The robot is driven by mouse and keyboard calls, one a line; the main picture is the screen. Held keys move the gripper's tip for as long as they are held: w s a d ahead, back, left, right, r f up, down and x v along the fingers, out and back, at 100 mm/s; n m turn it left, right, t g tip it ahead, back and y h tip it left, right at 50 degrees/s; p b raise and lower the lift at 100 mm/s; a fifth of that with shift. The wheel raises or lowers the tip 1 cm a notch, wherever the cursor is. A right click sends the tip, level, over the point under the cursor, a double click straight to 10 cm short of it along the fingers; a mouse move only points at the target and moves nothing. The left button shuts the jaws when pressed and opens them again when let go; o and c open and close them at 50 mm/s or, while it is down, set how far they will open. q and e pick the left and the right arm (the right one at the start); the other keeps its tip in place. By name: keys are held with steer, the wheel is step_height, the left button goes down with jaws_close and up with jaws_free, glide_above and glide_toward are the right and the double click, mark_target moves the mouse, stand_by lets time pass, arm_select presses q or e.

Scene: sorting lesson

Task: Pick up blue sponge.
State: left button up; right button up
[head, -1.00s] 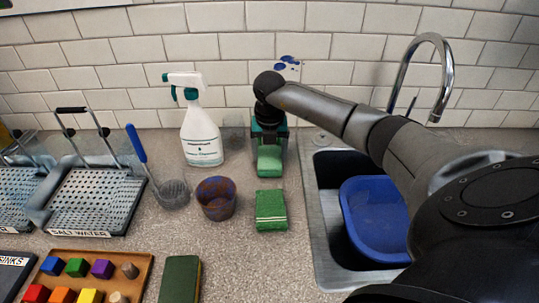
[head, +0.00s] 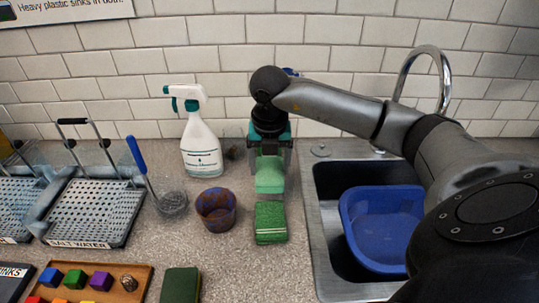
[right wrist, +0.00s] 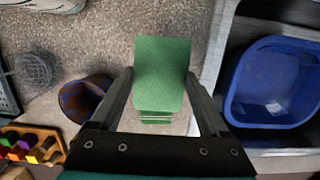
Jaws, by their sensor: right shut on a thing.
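I see no blue sponge in either view. My right gripper (head: 270,160) points down over the counter and is shut on a light green sponge (head: 270,178). In the right wrist view the same green sponge (right wrist: 162,72) sits between the two fingers. A second green sponge (head: 270,222), with pale stripes on its near edge, lies on the counter just in front of the held one. It is partly hidden behind the held sponge in the right wrist view (right wrist: 155,118). My left gripper is not in view.
A blue tub (head: 385,235) sits in the sink (head: 320,225) to the right. A patterned cup (head: 216,212), a strainer (head: 172,203) and a spray bottle (head: 200,145) stand left. A dark green pad (head: 180,285) and a block tray (head: 130,290) are at the front left.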

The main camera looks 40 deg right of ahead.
steer(key=s+a, duration=0.2)
steer(key=s, duration=0.1)
steer(key=s+a, duration=0.5)
steer(key=s, duration=0.1)
steer(key=shift+s+a+b, duration=0.1)
steer(key=shift+a+b, duration=0.2)
steer(key=shift+a, duration=0.1)
steer(key=o, duration=0.7)
steer(key=c, duration=0.6)
